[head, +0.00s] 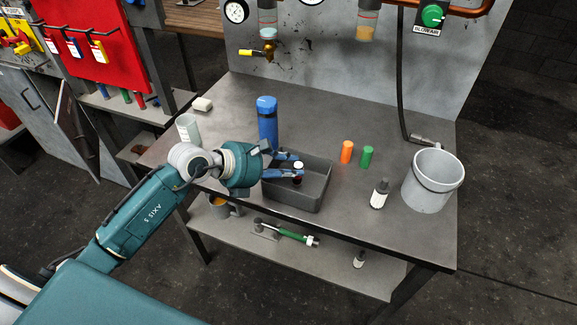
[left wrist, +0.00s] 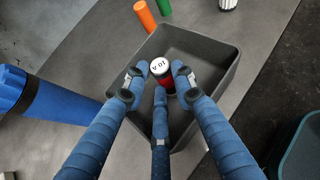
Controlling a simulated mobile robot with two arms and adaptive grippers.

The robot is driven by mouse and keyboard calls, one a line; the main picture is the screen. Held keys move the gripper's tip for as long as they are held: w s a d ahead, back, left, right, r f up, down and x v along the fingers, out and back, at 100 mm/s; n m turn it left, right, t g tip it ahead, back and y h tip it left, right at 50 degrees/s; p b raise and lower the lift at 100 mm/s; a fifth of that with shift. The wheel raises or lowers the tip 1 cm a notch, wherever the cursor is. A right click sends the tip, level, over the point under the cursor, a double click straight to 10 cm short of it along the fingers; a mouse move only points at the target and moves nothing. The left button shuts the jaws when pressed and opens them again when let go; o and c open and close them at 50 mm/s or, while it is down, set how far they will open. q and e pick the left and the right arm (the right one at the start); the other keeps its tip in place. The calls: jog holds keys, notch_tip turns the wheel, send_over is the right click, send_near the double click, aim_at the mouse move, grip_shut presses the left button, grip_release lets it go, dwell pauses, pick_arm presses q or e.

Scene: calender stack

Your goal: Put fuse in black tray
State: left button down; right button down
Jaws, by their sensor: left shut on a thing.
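The fuse is a small red cylinder with a white, lettered top (left wrist: 159,66); in the head view its white top (head: 298,165) shows between blue fingers. My left gripper (head: 297,169) comes in from the left and is shut on the fuse, its three blue fingers around it, also seen in the left wrist view (left wrist: 160,73). The fuse is upright over the inside of the dark grey-black tray (head: 290,201), within its walls. The tray also shows in the left wrist view (left wrist: 214,52). I cannot tell whether the fuse touches the tray floor. My right gripper is not in view.
A pale cup (head: 188,129) stands to the left.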

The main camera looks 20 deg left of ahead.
pick_arm(q)
jog(key=shift+f, duration=0.15)
jog(key=c, duration=1.4)
grip_release()
jog(key=shift+r, duration=0.2)
jog(key=b+v, duration=0.1)
jog(key=v, duration=1.1)
jog(key=shift+b, duration=0.35)
